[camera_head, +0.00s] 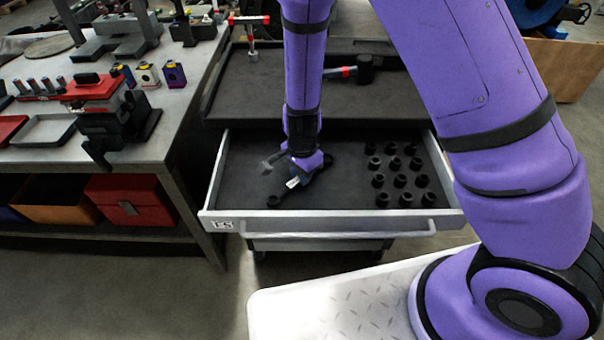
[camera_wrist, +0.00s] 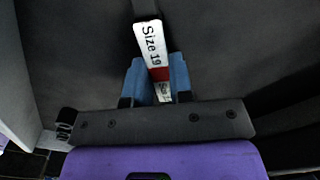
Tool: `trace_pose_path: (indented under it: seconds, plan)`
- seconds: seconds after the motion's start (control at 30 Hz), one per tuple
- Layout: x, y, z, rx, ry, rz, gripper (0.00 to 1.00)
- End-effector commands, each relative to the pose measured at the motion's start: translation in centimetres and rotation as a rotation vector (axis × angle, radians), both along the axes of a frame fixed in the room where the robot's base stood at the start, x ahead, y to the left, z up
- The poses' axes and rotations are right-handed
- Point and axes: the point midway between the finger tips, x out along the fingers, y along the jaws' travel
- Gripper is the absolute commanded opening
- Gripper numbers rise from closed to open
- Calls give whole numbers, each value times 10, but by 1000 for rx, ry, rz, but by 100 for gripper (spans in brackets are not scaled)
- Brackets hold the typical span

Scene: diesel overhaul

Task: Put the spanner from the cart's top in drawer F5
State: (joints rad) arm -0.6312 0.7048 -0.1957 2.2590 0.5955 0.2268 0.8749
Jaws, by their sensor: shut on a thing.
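The spanner (camera_head: 292,183) is in my gripper, inside the open drawer's outline. In the head view my gripper (camera_head: 299,178) points down over the left half of the drawer. The drawer (camera_head: 340,226) is pulled out, with a tag (camera_head: 222,223) that looks like F5 on its front left. I cannot tell whether the spanner touches the drawer floor.
Several black sockets (camera_head: 400,180) stand in the drawer's right half. On the cart's top (camera_head: 300,100) lie a red-and-black hammer (camera_head: 365,69) and a red-handled tool (camera_head: 250,38). A workbench (camera_head: 180,110) with a vice stands close at left.

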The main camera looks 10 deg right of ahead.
Motion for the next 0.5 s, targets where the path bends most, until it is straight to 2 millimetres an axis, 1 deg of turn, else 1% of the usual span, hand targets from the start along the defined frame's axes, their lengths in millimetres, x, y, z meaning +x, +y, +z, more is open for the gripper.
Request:
trace_pose_path:
  seconds: [0.07, 0.4, 0.43, 0.47, 0.5]
  plan:
    - [0, 0, -5, 1, -1, -1, 0]
    - [0, 0, -7, 1, -1, -1, 0]
    - [0, 0, -7, 1, -1, -1, 25]
    - [0, 0, -7, 1, -1, -1, 32]
    - [0, 0, -7, 1, -1, -1, 42]
